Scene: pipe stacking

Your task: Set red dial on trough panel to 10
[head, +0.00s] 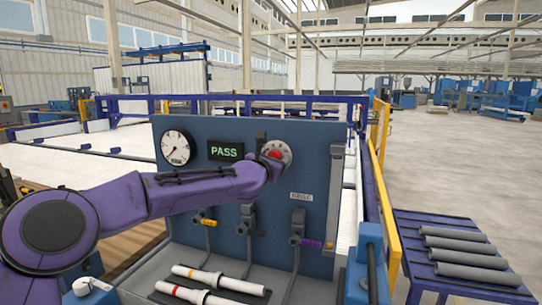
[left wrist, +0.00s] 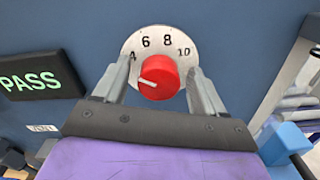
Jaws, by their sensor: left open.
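The red dial (head: 274,153) sits on a round white scale plate on the blue trough panel (head: 320,155). In the left wrist view the red dial (left wrist: 162,76) is centred, with the numbers 6, 8 and 10 above it and a partly hidden 4 at upper left. Its white mark points left, below the 4. My left gripper (left wrist: 163,79) is open, with one finger on each side of the dial. Gaps show beside the dial, and I see no clear contact. In the head view my arm partly hides the gripper. My right gripper is not in view.
A green PASS display (head: 226,150) and a round white gauge (head: 175,147) are left of the dial. Below hang a yellow-handled valve (head: 207,222) and a purple-handled valve (head: 312,243). Pipes (head: 458,246) lie on a rack at right.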

